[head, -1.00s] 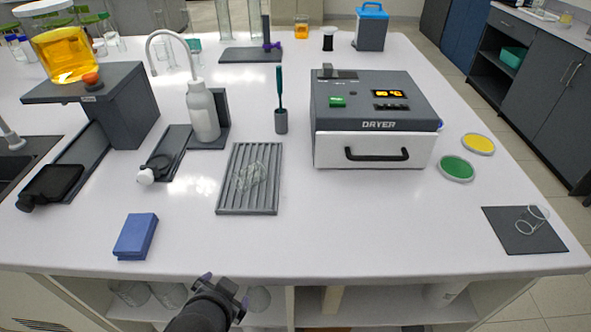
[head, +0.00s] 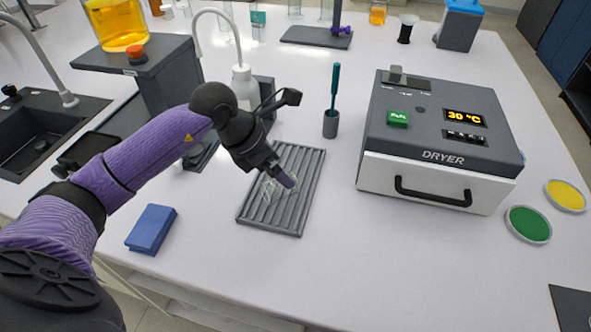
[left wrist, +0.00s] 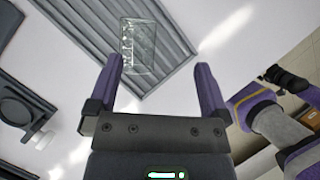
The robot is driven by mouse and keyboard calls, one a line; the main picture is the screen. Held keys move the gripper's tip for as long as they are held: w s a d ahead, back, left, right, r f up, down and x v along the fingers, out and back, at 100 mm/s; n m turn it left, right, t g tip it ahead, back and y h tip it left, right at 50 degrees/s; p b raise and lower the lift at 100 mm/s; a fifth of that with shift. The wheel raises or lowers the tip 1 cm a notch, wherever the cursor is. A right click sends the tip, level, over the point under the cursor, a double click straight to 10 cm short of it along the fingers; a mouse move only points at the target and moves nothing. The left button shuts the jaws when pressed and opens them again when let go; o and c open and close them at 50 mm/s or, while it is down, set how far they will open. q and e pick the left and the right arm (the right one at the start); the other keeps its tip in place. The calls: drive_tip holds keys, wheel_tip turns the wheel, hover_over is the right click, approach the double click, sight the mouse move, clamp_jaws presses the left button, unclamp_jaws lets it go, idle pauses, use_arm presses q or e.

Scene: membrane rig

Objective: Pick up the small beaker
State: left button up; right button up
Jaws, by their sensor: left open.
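The small beaker (head: 267,192) is clear glass and sits on the grey ribbed tray (head: 270,222). There the beaker (left wrist: 140,45) shows beyond the fingertips, nearer the left finger, on the tray (left wrist: 95,25). My right gripper does not show.
The dryer (head: 440,140) stands right of the tray. A dark cup with a green-handled tool (head: 331,122) and a white wash bottle (head: 243,85) are behind. A blue box (head: 151,229) lies front left. Green (head: 528,224) and yellow (head: 566,195) dishes lie right.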

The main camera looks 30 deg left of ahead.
use_arm(q)
drive_tip(key=shift+a+f+y, duration=0.15)
drive_tip(key=shift+a+y, duration=0.45)
drive_tip(key=shift+a, duration=0.45)
drive_tip(key=shift+g, duration=0.3)
drive_tip(key=x, duration=0.3)
drive_tip(key=b+x, duration=0.1)
drive_tip(key=x, duration=0.2)
drive_tip(key=b+x, duration=0.1)
drive_tip(key=x, duration=0.2)
drive_tip(key=shift+a+f, duration=0.3)
drive_tip(key=c, duration=1.1)
wheel_tip(320, 180, up, 10)
drive_tip(key=shift+f+p, duration=0.1)
drive_tip(key=shift+p, duration=0.85)
drive_tip(key=shift+r, duration=0.2)
